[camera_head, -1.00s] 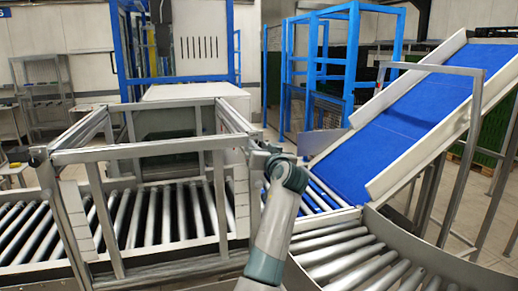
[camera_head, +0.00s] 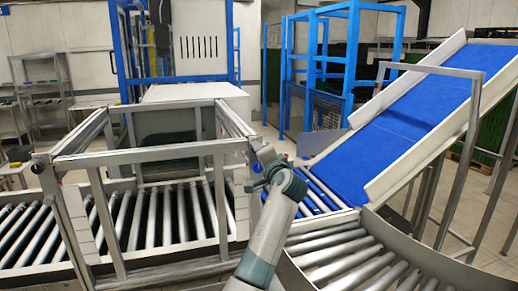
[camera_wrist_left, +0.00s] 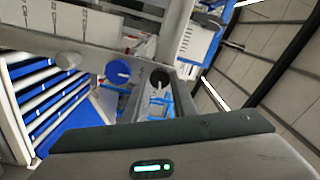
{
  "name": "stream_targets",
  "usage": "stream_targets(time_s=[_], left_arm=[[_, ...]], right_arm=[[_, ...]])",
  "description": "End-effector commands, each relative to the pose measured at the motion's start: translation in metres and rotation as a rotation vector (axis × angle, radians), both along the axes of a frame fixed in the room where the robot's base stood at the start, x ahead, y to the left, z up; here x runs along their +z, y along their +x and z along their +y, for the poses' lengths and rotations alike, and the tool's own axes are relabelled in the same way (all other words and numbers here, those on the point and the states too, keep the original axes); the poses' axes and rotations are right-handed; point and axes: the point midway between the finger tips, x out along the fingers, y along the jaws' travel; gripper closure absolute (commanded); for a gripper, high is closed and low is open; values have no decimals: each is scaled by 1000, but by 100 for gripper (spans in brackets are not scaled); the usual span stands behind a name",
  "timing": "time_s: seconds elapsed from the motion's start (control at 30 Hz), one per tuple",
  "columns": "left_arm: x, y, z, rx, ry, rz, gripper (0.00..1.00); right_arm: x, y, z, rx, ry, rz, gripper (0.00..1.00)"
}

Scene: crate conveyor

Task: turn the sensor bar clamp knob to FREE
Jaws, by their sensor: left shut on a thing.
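My left arm rises from the bottom middle of the head view. Its left gripper (camera_head: 259,160) is at the right end of the grey cross bar (camera_head: 150,154) over the rollers. The gripper is shut on the clamp knob, which its own body hides; the FREE mark and the knob's setting cannot be read. In the left wrist view, the gripper's dark housing fills the bottom and hides the fingertips. Beyond it are a blue round cap (camera_wrist_left: 118,71), a dark round part (camera_wrist_left: 160,78) and a grey round end (camera_wrist_left: 68,60) on the metal frame. My right gripper is out of view.
The metal frame (camera_head: 108,220) stands over the roller conveyor (camera_head: 160,215). A curved roller section (camera_head: 340,255) lies right of my arm. A blue inclined belt (camera_head: 400,125) rises at the right, with a metal rail (camera_head: 461,160) beside it.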

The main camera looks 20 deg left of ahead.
Motion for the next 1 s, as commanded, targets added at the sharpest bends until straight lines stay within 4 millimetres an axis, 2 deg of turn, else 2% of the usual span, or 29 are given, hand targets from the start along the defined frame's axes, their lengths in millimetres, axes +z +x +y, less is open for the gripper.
stream_targets(time_s=[0.1,0.4,0.93,0.97,1.0], left_arm=[[3,0,0,0,77,49,98],[2,0,1,1,200,132,98],[1,0,0,2,228,150,98],[1,0,0,2,228,150,73],[1,0,0,1,228,151,63]], right_arm=[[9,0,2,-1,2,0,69],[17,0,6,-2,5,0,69],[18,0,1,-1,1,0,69],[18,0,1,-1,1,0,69],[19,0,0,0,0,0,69]])
